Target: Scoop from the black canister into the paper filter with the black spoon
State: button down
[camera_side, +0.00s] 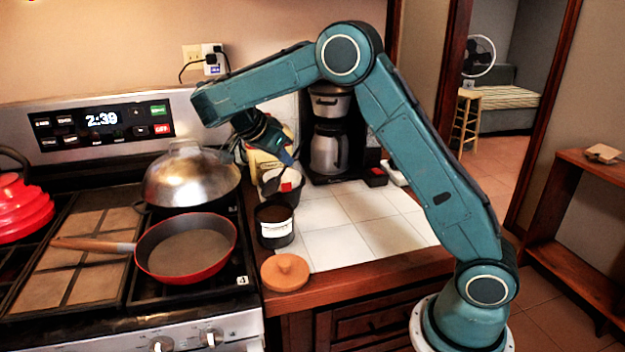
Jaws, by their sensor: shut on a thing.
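My gripper (285,158) is shut on the black spoon (271,186), whose bowl points down to the left. The spoon's bowl is at the paper filter (292,180), a white-lined dark basket at the back of the tiled counter. I cannot tell whether the bowl is inside the filter or in front of it, or whether it holds anything. The black canister (275,229) stands open and upright in front of the filter, with a white label on its side. Its contents look dark. My gripper is above and behind the canister.
A coffee maker (331,140) with a steel carafe stands behind right. A bag (262,160) is behind the filter. A wooden lid (285,271) lies at the counter's front edge. A stove with a red pan (186,248) and domed lid (192,178) is left. Tiles (375,222) to the right are clear.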

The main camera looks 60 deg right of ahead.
aim_at(274, 182)
jog(key=shift+f, duration=3.15)
jog(key=shift+w+a+f, duration=0.1)
jog(key=shift+a+f, duration=0.25)
jog(key=shift+w+a, duration=0.1)
jog(key=shift+a, duration=0.4)
jog(key=shift+d+r, duration=0.2)
jog(key=shift+r, duration=2.25)
jog(key=shift+s+d+r+t+y, duration=0.2)
jog(key=shift+d+r+y, duration=0.3)
jog(key=shift+y, duration=0.35)
jog(key=shift+s+d+r+t+y, duration=0.2)
jog(key=shift+d+r+y, duration=0.15)
jog(key=shift+d+y, duration=0.4)
jog(key=shift+a, duration=0.15)
jog(key=shift+w, duration=0.1)
